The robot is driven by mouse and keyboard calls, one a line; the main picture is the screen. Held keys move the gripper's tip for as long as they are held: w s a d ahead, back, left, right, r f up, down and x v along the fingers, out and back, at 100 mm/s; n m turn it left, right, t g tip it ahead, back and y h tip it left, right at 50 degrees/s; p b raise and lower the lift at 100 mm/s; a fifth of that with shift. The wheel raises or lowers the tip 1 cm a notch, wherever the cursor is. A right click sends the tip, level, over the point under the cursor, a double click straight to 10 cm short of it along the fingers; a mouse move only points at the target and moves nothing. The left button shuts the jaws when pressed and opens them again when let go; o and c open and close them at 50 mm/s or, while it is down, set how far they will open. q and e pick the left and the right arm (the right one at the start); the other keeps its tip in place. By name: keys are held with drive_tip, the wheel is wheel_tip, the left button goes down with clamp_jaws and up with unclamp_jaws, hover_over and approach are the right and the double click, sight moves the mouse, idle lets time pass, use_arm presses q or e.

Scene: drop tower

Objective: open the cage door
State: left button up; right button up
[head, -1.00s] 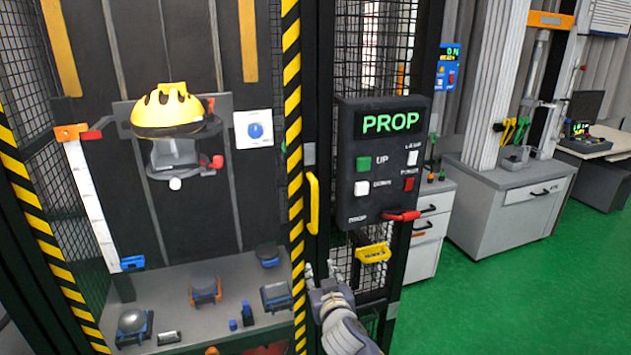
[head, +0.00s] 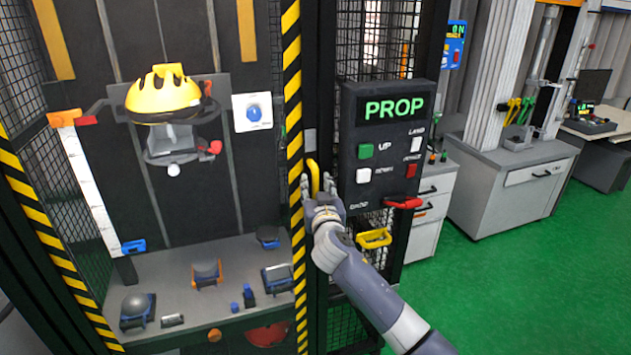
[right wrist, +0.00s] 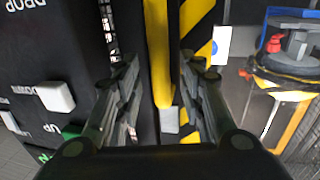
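The cage door's upright yellow handle (head: 313,175) is partly hidden by my right gripper (head: 317,184) in the head view. It is beside the door's yellow-and-black striped edge (head: 292,90). In the right wrist view, the handle (right wrist: 157,55) runs upright between the two fingers of the right gripper (right wrist: 160,68). The fingers are spread, with a visible gap on each side of the handle. The door looks shut. My left gripper is not in view.
The black control box (head: 383,145), with its PROP display, is close to the right of the gripper. A red lever (head: 404,203) and a yellow holder (head: 374,239) are below it. A yellow helmet (head: 163,97) hangs inside the cage. Green floor is clear at right.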

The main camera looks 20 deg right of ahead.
drive_tip(key=shift+w+d, duration=0.1)
drive_tip(key=shift+w, duration=0.8)
clamp_jaws()
drive_tip(key=shift+s+f, duration=0.1)
drive_tip(key=shift+s, duration=0.05)
